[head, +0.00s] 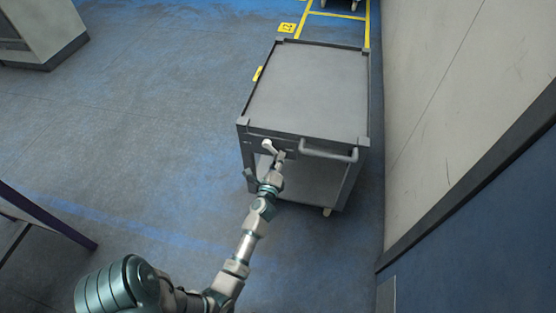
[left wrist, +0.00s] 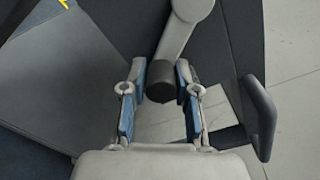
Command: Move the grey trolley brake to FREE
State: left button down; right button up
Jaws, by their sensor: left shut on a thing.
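The grey trolley (head: 308,92) stands on the floor near the right wall, its flat top empty. Its brake lever (head: 268,146) is a light grey arm on the near end, left of the push handle (head: 328,154). In the left wrist view the lever (left wrist: 177,38) slants down to a dark cylindrical knob (left wrist: 161,83). My left gripper (head: 279,155) is at the lever; its blue-padded fingers (left wrist: 161,76) are on either side of the knob, shut on it. No FREE marking is readable. My right gripper is not in view.
A pale wall (head: 440,80) with a dark skirting runs close along the trolley's right side. Blue-grey floor (head: 160,110) is open to the left. Yellow floor lines (head: 340,15) lie behind the trolley. A cabinet (head: 38,30) stands at the far left.

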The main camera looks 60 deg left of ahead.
pick_arm(q)
jog(key=shift+a, duration=0.2)
jog(key=c, duration=0.9)
grip_release()
jog(key=shift+r, duration=0.1)
jog(key=shift+d, duration=0.1)
jog(key=shift+s+d, duration=0.25)
jog(key=v, duration=0.6)
jog(key=shift+s+d, duration=0.25)
jog(key=shift+d, duration=0.1)
